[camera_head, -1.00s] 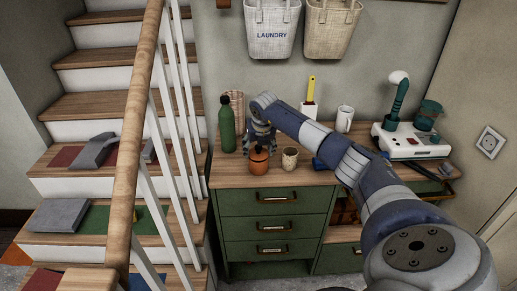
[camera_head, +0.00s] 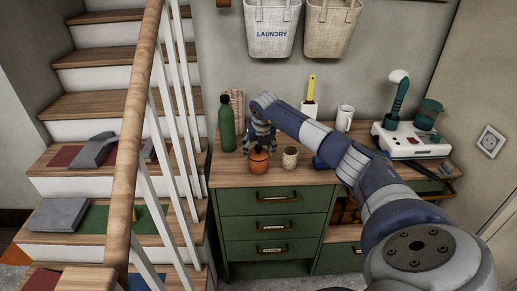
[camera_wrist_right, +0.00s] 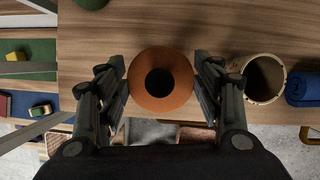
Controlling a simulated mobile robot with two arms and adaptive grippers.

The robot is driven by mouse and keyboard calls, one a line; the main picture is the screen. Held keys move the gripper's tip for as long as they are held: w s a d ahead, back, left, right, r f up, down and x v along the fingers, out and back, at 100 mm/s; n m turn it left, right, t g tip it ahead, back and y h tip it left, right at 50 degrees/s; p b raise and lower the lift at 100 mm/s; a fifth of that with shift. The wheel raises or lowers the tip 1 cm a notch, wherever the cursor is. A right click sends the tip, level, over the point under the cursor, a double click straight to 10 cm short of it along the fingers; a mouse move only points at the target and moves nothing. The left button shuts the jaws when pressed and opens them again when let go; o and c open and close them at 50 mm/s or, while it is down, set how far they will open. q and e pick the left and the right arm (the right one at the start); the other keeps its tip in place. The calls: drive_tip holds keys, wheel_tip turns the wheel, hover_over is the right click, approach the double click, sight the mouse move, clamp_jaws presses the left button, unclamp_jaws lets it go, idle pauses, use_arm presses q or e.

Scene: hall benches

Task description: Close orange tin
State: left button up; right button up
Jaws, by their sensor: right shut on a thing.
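The orange tin (camera_head: 259,164) stands upright near the front edge of the wooden cabinet top. In the right wrist view its round orange top (camera_wrist_right: 146,97) shows from above, with a dark round centre. I cannot tell whether that centre is a knob or an opening, or whether the lid is seated. My right gripper (camera_head: 260,145) points down over the tin. In the right wrist view its fingers (camera_wrist_right: 161,92) close on the left and right sides of the orange piece. My left gripper is not in view.
A green bottle (camera_head: 227,128) stands to the left behind the tin. A beige cup (camera_head: 290,157) stands close on its right, with a blue roll (camera_wrist_right: 303,88) beyond. A white mug (camera_head: 345,118) and a white appliance (camera_head: 410,143) are farther right. A stair railing (camera_head: 137,130) rises at left.

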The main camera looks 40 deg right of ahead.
drive_tip(key=o, duration=0.9)
drive_tip(key=shift+o, duration=0.2)
drive_tip(key=o, duration=0.4)
drive_tip(key=shift+r+p, duration=2.3)
drive_tip(key=shift+r, duration=1.2)
drive_tip(key=shift+c, duration=0.7)
